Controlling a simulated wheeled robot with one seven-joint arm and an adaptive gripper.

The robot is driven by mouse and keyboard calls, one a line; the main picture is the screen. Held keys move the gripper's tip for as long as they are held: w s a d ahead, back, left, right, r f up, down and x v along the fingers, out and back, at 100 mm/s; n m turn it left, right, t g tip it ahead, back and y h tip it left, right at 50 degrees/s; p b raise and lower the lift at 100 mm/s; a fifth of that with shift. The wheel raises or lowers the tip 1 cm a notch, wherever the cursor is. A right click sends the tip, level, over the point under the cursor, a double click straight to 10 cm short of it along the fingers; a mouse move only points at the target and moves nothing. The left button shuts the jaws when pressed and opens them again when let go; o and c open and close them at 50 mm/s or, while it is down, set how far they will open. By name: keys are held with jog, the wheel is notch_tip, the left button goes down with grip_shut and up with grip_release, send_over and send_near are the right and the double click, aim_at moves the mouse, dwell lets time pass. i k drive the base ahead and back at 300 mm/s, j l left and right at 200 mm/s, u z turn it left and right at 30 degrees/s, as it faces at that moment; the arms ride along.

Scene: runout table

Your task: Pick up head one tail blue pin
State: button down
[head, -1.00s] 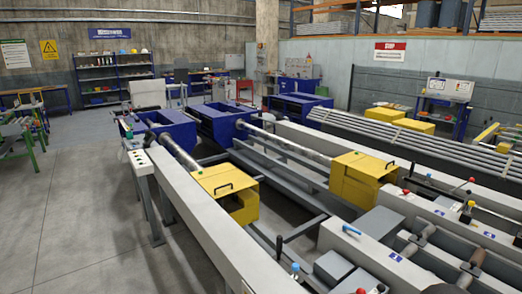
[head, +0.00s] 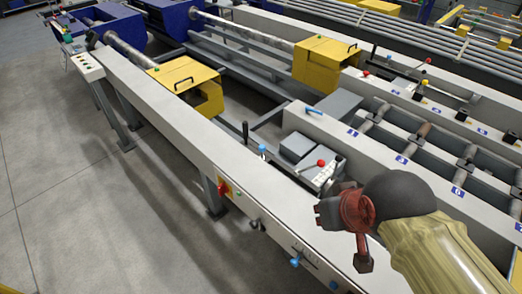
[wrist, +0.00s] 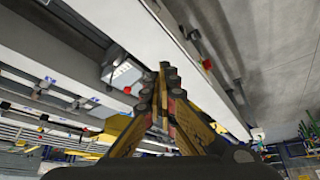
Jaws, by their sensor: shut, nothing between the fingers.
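A small blue pin-like piece (head: 314,110) lies on top of the pale grey beam (head: 330,131), near a small blue number plate (head: 352,132). I cannot tell for certain that it is the named pin. My gripper (head: 325,212) is in the lower right of the head view, in front of the near beam and well apart from the blue piece. In the wrist view my gripper (wrist: 163,82) has its fingers together, with nothing held. The blue piece cannot be made out in the wrist view.
The long near beam (head: 170,120) carries a red switch (head: 223,188) and blue knobs (head: 294,262). Yellow housings (head: 186,80) and (head: 326,60) stand beyond. A grey box (head: 298,146) and red-knobbed lever (head: 321,163) sit between the beams. The floor at left is clear.

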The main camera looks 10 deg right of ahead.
aim_at(262, 148)
jog(key=i+j+z, duration=0.1)
jog(key=j, duration=0.15)
jog(key=i+j, duration=0.1)
jog(key=i+j+z, duration=0.5)
jog(key=i+j, duration=0.15)
jog(key=j, duration=0.3)
